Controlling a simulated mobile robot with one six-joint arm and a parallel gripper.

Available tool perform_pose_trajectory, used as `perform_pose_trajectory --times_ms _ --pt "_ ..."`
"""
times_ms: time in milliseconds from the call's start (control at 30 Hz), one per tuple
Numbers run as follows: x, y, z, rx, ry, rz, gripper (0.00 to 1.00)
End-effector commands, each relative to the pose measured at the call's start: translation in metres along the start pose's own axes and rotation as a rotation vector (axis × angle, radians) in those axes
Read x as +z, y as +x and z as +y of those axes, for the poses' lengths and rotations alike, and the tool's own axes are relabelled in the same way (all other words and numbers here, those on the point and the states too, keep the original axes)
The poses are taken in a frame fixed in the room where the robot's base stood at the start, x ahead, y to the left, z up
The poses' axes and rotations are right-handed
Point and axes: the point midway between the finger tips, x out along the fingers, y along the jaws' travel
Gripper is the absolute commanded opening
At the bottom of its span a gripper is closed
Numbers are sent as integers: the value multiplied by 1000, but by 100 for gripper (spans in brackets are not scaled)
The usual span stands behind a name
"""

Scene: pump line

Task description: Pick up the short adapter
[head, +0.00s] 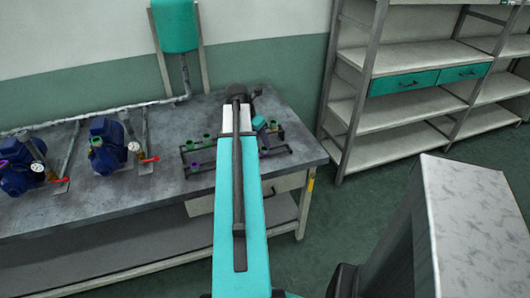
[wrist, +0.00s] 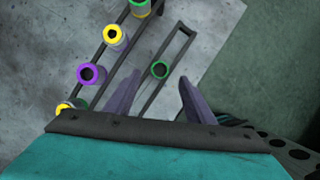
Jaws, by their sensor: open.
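A green-ringed adapter (wrist: 160,69) sits alone in a dark rack (wrist: 184,34) in the wrist view. It lies between and just ahead of the fingertips of my gripper (wrist: 159,78), which is open with nothing held. In the other row stand yellow-ringed adapters (wrist: 112,33), a purple-ringed adapter (wrist: 90,73) and another green-ringed one (wrist: 140,5), cut by the top edge. I cannot tell from the labels or lengths which one is the short adapter. In the head view, my arm hides part of the rack (head: 196,171).
The rack stands on a grey workbench (head: 100,205) near its right end. Blue pumps (head: 107,148) with red-handled valves are at the left. A teal tank (head: 175,25) hangs behind. Shelving (head: 400,108) stands at the right, past a strip of green floor.

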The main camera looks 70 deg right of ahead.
Motion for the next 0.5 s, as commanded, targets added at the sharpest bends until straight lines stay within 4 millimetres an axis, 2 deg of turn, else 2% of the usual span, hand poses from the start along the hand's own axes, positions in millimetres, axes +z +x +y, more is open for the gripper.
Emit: perform_pose_trajectory --times_ms 200,500 --pt "0 12 0 0 0 0 49" --pt "0 12 0 0 1 0 49"
